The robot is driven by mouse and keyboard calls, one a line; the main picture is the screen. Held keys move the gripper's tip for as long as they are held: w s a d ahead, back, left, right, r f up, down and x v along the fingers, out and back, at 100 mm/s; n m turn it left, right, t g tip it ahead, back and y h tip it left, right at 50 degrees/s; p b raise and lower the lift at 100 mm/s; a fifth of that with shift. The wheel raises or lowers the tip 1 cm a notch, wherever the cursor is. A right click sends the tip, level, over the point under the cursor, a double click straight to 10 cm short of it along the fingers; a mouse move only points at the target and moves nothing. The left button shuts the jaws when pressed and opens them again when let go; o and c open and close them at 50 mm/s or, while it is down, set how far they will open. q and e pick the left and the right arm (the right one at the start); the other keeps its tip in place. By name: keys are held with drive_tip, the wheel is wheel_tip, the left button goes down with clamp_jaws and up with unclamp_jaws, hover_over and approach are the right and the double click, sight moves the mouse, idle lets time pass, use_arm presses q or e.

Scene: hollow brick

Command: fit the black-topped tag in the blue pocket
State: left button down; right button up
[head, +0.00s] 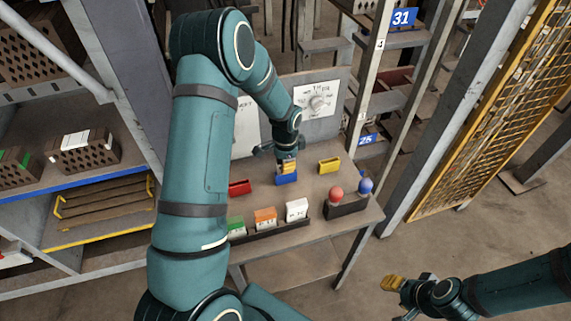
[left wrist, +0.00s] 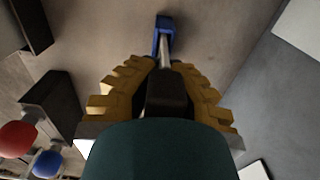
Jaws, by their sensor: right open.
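The blue pocket (head: 287,180) stands on the table, between a red pocket (head: 239,188) and a yellow pocket (head: 329,165). My left gripper (head: 287,168) is right above it, pointing down. In the left wrist view its yellow fingers (left wrist: 163,66) are closed on either side of the black-topped tag (left wrist: 167,92). The tag's pale lower part runs toward the blue pocket (left wrist: 163,24) and meets it in the picture; how deep it sits I cannot tell. My right gripper (head: 392,284) is open and empty, off the table at the lower right.
A dark rack (head: 285,228) at the table's front holds green, orange and white tags. A dark holder (head: 346,210) with a red ball (head: 336,194) and a blue ball (head: 365,185) stands to its right. Shelving is at left.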

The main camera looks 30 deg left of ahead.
use_arm(q)
drive_tip(key=shift+f+b, duration=0.35)
drive_tip(key=shift+f, duration=0.15)
drive_tip(key=c, duration=1.1)
unclamp_jaws()
drive_tip(key=shift+o, duration=0.2)
wheel_tip(320, 180, up, 12)
drive_tip(key=shift+r, duration=0.1)
